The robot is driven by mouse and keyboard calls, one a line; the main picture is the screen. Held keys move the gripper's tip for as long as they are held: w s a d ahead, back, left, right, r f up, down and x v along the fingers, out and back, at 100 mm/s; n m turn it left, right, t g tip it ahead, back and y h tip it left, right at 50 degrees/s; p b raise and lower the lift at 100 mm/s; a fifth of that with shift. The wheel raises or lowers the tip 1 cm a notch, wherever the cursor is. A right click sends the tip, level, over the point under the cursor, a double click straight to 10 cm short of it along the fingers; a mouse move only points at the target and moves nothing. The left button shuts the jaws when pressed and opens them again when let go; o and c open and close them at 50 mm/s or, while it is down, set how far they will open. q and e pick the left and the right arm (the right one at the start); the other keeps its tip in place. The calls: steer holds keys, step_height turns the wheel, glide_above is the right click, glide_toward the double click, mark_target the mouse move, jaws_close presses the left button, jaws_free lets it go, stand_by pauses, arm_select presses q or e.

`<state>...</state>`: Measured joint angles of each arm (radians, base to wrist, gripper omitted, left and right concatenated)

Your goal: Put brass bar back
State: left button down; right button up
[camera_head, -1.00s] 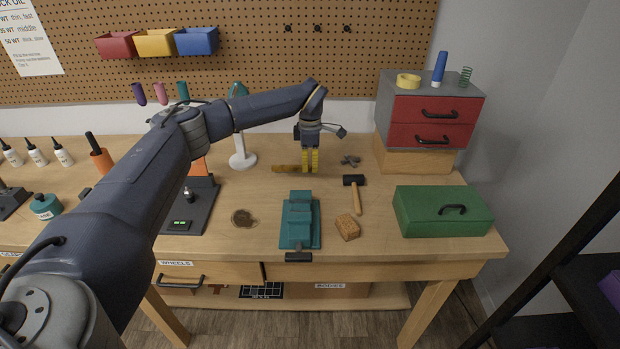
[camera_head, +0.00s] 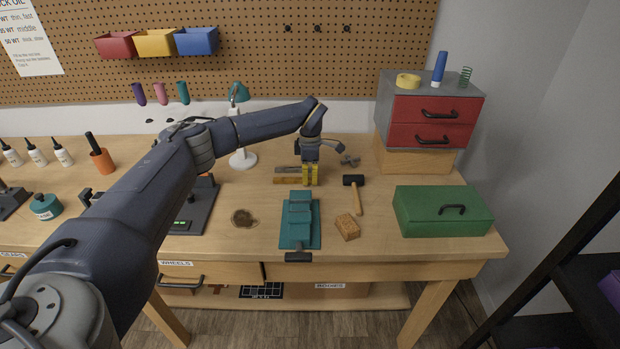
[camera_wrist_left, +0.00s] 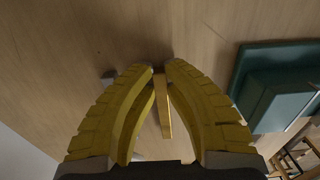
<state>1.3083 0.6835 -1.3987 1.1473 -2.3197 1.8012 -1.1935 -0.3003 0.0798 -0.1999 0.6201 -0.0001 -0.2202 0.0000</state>
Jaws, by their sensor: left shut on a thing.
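The brass bar (camera_head: 287,181) is a thin golden strip, sticking out to the left of my left gripper (camera_head: 311,184) in the head view. The left gripper has yellow fingers pointing down and is shut on the bar, just behind the teal vise-like block (camera_head: 300,222). In the left wrist view the bar (camera_wrist_left: 163,105) lies between the fingertips (camera_wrist_left: 159,70), and the teal block (camera_wrist_left: 275,85) is at the right. I cannot tell whether the bar touches the table. My right gripper is in neither view.
A thin grey piece (camera_head: 286,169) lies just behind the bar. A black-headed mallet (camera_head: 356,196), a brown block (camera_head: 347,227) and a green toolbox (camera_head: 443,211) are to the right. A lamp (camera_head: 242,158) stands behind left. A round brown patch (camera_head: 243,218) is left of the teal block.

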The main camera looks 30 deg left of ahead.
arm_select(q)
steer(key=c, duration=1.5)
jaws_free()
steer(key=shift+f, duration=0.1)
step_height(320, 180, up, 12)
steer(key=shift+r, duration=0.15)
